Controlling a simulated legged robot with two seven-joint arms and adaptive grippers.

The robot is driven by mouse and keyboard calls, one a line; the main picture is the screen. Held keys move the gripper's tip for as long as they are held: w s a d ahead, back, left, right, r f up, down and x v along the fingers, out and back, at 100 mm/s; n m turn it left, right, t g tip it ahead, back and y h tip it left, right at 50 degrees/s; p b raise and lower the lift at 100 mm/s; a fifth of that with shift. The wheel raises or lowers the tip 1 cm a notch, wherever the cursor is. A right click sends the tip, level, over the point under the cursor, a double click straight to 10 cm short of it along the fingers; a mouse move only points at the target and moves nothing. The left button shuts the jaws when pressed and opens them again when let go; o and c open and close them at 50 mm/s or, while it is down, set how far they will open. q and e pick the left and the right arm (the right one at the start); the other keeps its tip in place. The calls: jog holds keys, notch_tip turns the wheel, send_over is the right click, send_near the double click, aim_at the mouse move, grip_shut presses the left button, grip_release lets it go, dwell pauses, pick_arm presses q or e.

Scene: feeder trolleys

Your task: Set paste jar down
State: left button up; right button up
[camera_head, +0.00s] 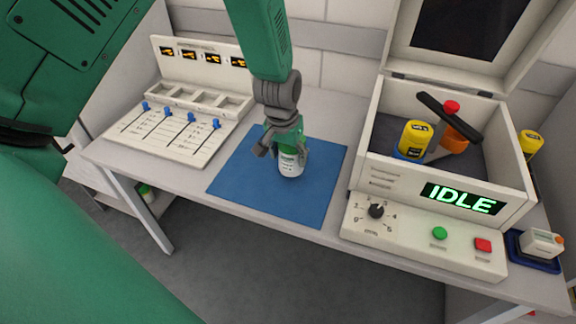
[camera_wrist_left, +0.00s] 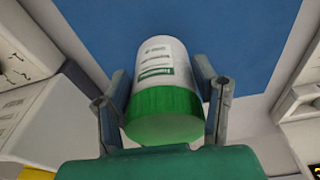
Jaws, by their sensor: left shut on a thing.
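The paste jar (camera_head: 291,163) is white with a green lid and a green label. My left gripper (camera_head: 284,146) is shut on it, with the fingers on both sides near the lid. The jar is upright over the blue mat (camera_head: 233,178) on the table; I cannot tell whether its base touches the mat. In the left wrist view the jar (camera_wrist_left: 160,85) is between the two fingers of the left gripper (camera_wrist_left: 165,100), its green lid toward the camera. The blue mat (camera_wrist_left: 245,40) shows behind it. My right gripper is not in view.
A white slider panel (camera_head: 165,130) stands left of the mat. On the right is an open box (camera_head: 443,178) holding a yellow-and-blue container (camera_head: 413,141) and an orange-and-red item (camera_head: 453,138). A control panel (camera_head: 420,235) lies in front. The mat around the jar is clear.

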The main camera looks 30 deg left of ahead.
aim_at(288, 166)
pick_arm(q)
jog(key=shift+f, duration=1.85)
jog(key=shift+f, duration=0.1)
jog(key=o, duration=1.7)
